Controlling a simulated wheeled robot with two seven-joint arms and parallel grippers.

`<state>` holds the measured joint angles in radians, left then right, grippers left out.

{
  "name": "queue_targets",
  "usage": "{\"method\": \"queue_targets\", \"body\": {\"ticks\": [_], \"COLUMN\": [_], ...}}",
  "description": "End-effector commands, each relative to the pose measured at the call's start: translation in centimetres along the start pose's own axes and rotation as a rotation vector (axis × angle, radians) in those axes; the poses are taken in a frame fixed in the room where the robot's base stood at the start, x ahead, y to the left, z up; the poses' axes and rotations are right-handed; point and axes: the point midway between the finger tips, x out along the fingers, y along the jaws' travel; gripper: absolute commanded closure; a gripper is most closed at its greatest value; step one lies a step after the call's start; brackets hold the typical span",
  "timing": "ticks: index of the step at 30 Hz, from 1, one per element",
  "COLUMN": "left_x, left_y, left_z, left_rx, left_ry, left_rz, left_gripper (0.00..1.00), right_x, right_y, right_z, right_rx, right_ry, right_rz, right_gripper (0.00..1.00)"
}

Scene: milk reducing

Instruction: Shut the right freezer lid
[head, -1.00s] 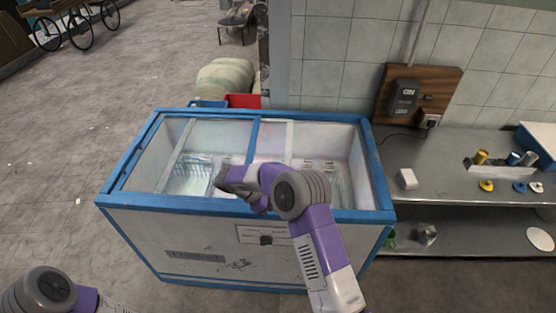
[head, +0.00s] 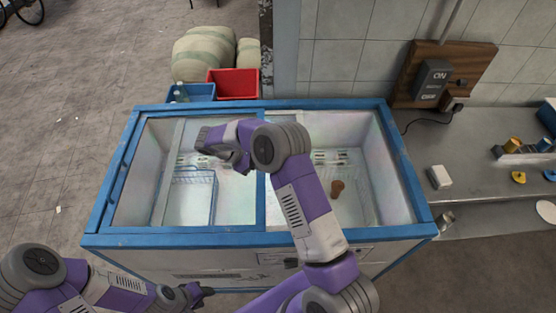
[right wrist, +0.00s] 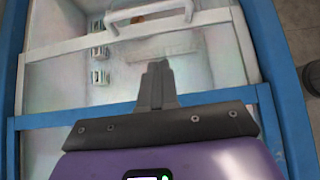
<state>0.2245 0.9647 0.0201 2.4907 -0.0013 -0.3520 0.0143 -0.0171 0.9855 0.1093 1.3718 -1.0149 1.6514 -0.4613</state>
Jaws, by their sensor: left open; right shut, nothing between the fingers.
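The chest freezer (head: 418,215) has a blue rim and stands in the middle of the head view. A blue-framed glass lid (head: 264,190) covers its left half. A pale bar (head: 168,175) shows under that glass, perhaps an edge of the right lid slid left. The right half looks uncovered. My right gripper (head: 207,141) is shut and empty above the left half; its fingertips also show in the right wrist view (right wrist: 158,75). Contact with a lid cannot be told. My left gripper (head: 200,293) is open and empty before the freezer's front.
A wire basket (head: 198,176) and a small brown item (head: 337,187) are inside the freezer. A blue bin (head: 192,93), a red bin (head: 233,84) and sacks (head: 203,55) stand behind. A metal counter (head: 470,190) stands at right.

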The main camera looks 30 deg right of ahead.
Motion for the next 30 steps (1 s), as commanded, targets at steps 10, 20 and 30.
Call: {"method": "queue_targets", "body": {"ticks": [10, 20, 30], "left_x": [-0.5, -1.4, -1.6], "left_y": [0.1, 0.5, 0.6], "left_z": [0.0, 0.0, 0.1], "left_rx": [-0.001, 0.000, 0.000], "left_ry": [0.000, 0.000, 0.000], "left_rz": [0.000, 0.000, 0.000], "left_gripper": [0.57, 0.57, 0.57], "right_x": [6.4, 11.1, 12.1], "right_y": [-0.1, 0.0, 0.0], "right_z": [0.1, 2.2, 3.2], "right_rx": [-0.001, 0.001, 0.001], "right_ry": [-0.002, 0.001, 0.001], "right_rz": [-0.006, -0.003, 0.000], "right_gripper": [1.00, 1.00, 1.00]}}
